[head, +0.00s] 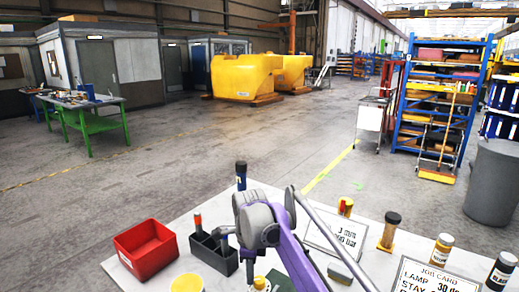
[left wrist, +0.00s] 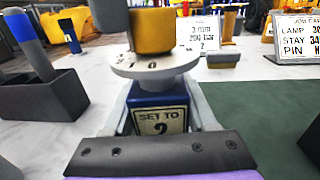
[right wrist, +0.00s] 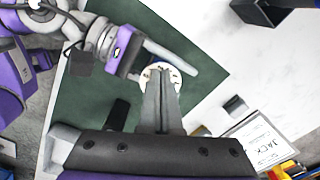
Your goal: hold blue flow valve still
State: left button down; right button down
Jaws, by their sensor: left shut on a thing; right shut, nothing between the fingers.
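The blue flow valve (left wrist: 158,115) stands upright in the left wrist view, its front label reading "SET TO 2". A white numbered dial (left wrist: 150,66) sits above its body, with a yellow knob (left wrist: 153,32) on top. My left gripper (left wrist: 158,95) is shut on the blue body, a finger on each side. In the right wrist view the white dial (right wrist: 172,72) shows partly behind my right gripper (right wrist: 162,82), which is shut and empty with its tips at the dial. Whether the tips touch it I cannot tell. In the head view the valve is mostly hidden.
The white table (head: 185,235) carries a red bin (head: 146,250), a dark tool holder (head: 213,253), several bottles, a job card (head: 440,276) and a sign (head: 335,232). A green mat (right wrist: 95,105) lies under the valve. A dark block (right wrist: 235,105) lies to the right of the dial.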

jog(key=shift+w+d, duration=0.25)
jog(key=shift+w, duration=0.1)
dwell(0.5)
jog(key=shift+a, duration=0.4)
notch_tip(320, 180, up, 6)
dwell(0.4)
jog(key=shift+a, duration=0.1)
jog(key=shift+s+f, duration=0.15)
jog(key=shift+f, duration=1.35)
jog(key=shift+s+f, duration=0.15)
jog(key=shift+f, duration=1.35)
